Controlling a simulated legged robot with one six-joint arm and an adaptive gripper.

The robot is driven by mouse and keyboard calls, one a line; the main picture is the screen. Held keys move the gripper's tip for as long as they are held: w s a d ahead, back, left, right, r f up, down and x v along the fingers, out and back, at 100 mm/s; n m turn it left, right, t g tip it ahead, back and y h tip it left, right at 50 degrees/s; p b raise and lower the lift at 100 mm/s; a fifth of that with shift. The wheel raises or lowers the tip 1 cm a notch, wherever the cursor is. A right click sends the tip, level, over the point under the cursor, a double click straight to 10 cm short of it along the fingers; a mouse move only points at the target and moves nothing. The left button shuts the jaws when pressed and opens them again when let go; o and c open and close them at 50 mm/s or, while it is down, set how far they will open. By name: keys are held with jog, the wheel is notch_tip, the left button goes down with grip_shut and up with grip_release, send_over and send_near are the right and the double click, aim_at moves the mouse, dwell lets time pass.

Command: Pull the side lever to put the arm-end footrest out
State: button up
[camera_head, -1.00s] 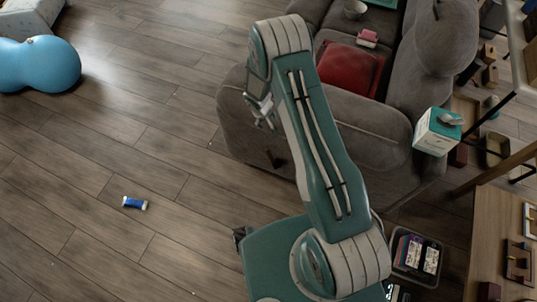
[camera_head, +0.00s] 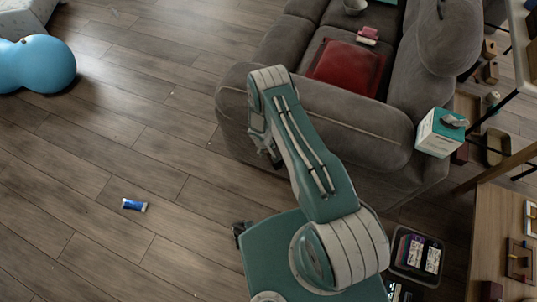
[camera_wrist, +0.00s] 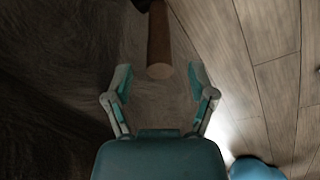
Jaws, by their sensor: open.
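The grey sofa (camera_head: 235,120) stands with its rounded arm end toward me. In the wrist view, its dark grey side (camera_wrist: 50,80) fills the left. The side lever (camera_wrist: 158,45), a brown round bar with a dark mount at its top, juts out from the sofa side. My gripper (camera_wrist: 160,70) is open, with one finger on each side of the lever's free end; I see gaps and no contact. In the head view, my gripper (camera_head: 268,152) is low beside the sofa's arm end, and the lever is hidden there. I see no extended footrest.
A red cushion (camera_head: 347,68) lies on the seat. A tissue box (camera_head: 440,133) sits by the sofa's back corner. A crate (camera_head: 417,255) and a wooden table (camera_head: 490,240) are at the right.

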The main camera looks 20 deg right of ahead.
aim_at(269, 155)
jog(key=f, duration=0.4)
jog(key=d+f, duration=0.1)
jog(key=f, duration=0.1)
jog(key=shift+w+f, duration=0.1)
jog(key=shift+w, duration=0.05)
grip_shut()
